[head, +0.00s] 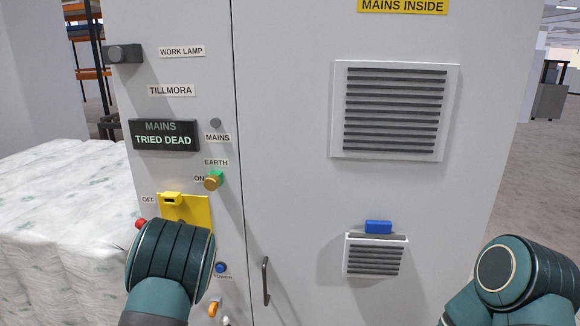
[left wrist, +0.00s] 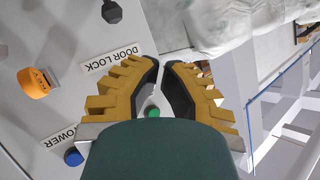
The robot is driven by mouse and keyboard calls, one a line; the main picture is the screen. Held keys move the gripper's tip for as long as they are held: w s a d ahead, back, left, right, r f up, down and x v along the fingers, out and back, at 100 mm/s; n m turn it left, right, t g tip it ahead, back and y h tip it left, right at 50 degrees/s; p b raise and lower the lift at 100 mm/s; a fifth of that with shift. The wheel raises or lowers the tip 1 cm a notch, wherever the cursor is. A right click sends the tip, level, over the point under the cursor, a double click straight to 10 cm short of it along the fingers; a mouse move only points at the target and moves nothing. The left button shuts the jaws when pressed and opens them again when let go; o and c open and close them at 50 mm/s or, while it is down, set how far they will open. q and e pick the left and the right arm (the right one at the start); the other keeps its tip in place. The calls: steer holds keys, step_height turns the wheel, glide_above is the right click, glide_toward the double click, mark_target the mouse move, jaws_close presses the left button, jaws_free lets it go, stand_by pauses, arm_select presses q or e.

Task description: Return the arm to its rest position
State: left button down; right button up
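My left arm (head: 170,262) rises from the bottom in front of the lower left cabinet panel, and its gripper is hidden in the head view. A green button (left wrist: 152,112) shows between the fingers. My right arm (head: 510,275) is bent at the lower right, clear of the cabinet, and its gripper is out of view.
The grey cabinet (head: 285,60) fills the middle, with a door handle (head: 265,281). A yellow hasp plate (head: 197,212) and brass-and-green knob (head: 213,181) project near my left arm. The display (head: 165,135) reads TRIED DEAD. White wrapped bales (head: 60,210) stand left. Open floor lies right.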

arm_select(q)
steer(key=s+d+f+n+g+h, duration=0.1)
steer(key=s+d+f+g+h, duration=0.2)
steer(key=s+d+f, duration=0.45)
steer(key=s+d+f+g+h, duration=0.2)
steer(key=s+d, duration=0.4)
steer(key=d, duration=0.3)
steer(key=s+d+f+g+h, duration=0.3)
steer(key=s+d+h, duration=0.3)
steer(key=d, duration=0.4)
steer(key=shift+s+f+n+g+b, duration=0.3)
steer(key=shift+s+g, duration=0.2)
steer(key=shift+g, duration=0.2)
